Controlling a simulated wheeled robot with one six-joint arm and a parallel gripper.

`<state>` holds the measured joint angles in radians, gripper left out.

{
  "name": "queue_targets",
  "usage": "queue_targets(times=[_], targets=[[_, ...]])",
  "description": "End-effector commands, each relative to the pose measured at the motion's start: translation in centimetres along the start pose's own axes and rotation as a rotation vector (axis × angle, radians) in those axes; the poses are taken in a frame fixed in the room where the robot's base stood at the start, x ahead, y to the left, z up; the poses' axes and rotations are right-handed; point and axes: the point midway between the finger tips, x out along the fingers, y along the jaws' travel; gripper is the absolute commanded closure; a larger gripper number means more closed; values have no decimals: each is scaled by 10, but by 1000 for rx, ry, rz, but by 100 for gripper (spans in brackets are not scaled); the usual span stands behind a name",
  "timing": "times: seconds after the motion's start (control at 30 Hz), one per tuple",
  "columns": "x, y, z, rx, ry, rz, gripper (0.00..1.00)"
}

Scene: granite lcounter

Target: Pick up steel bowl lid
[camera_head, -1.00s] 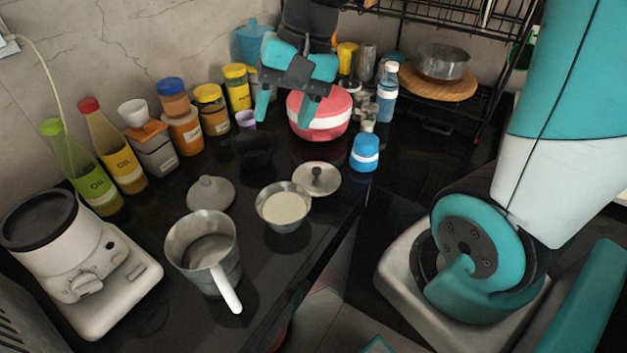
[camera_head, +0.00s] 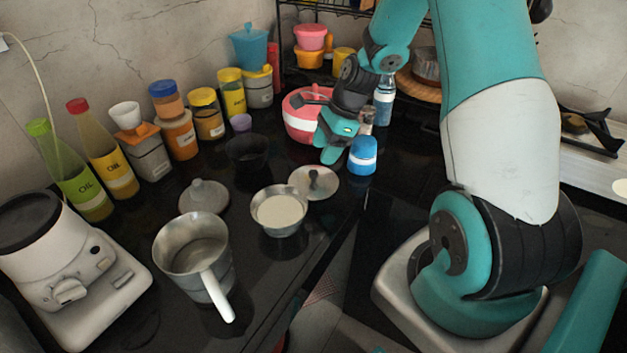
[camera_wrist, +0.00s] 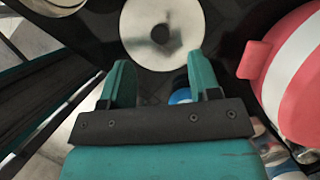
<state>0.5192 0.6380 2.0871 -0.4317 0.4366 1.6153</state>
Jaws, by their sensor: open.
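The steel bowl lid (camera_head: 308,189) is a shiny round disc with a knob in its middle. It lies on the black counter beside the steel bowl (camera_head: 280,228), which holds something white. In the wrist view the lid (camera_wrist: 135,30) is at the top centre, beyond my fingertips, with its knob near the middle. My gripper (camera_wrist: 162,72) is open and empty, its two teal fingers apart. In the head view my gripper (camera_head: 335,146) is above and behind the lid, close to the pink pot, and apart from the lid. The fingertips partly overlap in that view.
A blue bottle (camera_head: 363,156) stands just right of my gripper. The pink pot (camera_head: 298,124) is behind it. A grey lid (camera_head: 204,197) and a steel pot with a handle (camera_head: 192,243) are to the left. The counter's front edge is close to the lid.

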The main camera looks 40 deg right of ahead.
Motion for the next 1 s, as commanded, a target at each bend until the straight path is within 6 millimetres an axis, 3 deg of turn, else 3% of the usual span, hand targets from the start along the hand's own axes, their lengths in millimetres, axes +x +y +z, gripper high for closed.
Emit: queue_targets(times=[0.27,0.53,0.83,1.0], targets=[[23,0,0,-1,0,2,43],[62,1,-1,-2,0,3,43],[69,0,-1,-2,1,-2,43],[69,0,-1,-2,1,-1,80]])
